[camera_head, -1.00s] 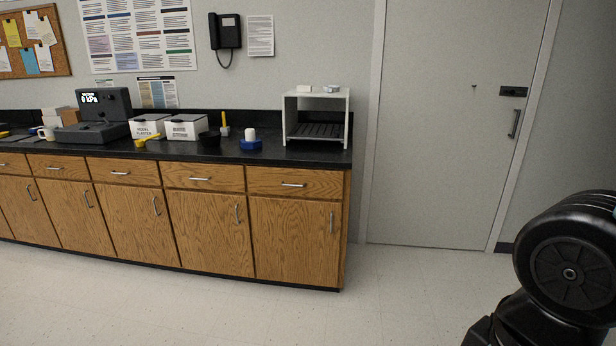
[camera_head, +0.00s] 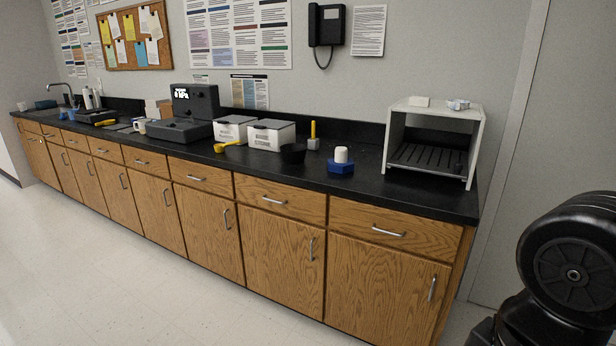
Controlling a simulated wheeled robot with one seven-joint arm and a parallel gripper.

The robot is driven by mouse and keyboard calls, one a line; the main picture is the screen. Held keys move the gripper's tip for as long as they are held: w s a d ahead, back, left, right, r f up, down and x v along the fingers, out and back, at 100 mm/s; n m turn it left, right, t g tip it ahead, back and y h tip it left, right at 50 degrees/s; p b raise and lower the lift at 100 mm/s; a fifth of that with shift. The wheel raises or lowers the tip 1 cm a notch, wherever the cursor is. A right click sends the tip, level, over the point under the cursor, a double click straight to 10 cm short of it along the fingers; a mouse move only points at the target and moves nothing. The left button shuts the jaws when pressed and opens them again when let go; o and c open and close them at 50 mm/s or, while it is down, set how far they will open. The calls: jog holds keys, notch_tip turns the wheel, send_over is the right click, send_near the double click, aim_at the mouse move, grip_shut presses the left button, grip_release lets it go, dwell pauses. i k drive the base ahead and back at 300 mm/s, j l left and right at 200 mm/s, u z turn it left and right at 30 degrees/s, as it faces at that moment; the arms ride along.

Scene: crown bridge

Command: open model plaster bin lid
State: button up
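Two white bins with grey lids stand side by side on the black counter. The left bin (camera_head: 231,131) has a label too small to read clearly now; its label looked like "model plaster" in the earlier view. Its lid (camera_head: 236,119) looks shut. The right bin (camera_head: 270,136) also has its lid on, and its label is not clearly readable. A yellow scoop (camera_head: 227,146) lies in front of the left bin. A black part of my arm shows at the lower right, well apart from the bins. My gripper is not in view.
The black counter (camera_head: 400,194) runs along the wall above wooden cabinets. A black bowl (camera_head: 292,153), a blue-based white piece (camera_head: 341,160), a yellow-handled tool (camera_head: 313,135) and a white open-front box (camera_head: 437,119) stand right of the bins. The floor (camera_head: 130,270) in front is clear.

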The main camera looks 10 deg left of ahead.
aim_at(233, 119)
jog(key=i+j+u, duration=0.1)
jog(key=i+u, duration=0.25)
jog(key=u, duration=0.15)
jog(key=i+u, duration=0.35)
jog(key=u, duration=0.15)
jog(key=i+j, duration=0.15)
jog(key=i, duration=0.3)
jog(key=i+j, duration=0.15)
jog(key=i, duration=0.3)
jog(key=i+j+z, duration=0.15)
jog(key=i+j, duration=0.25)
jog(key=i, duration=0.35)
jog(key=i+j+u, duration=0.15)
jog(key=i, duration=0.45)
jog(key=i+j, duration=0.25)
jog(key=i, duration=0.35)
jog(key=j+u, duration=0.05)
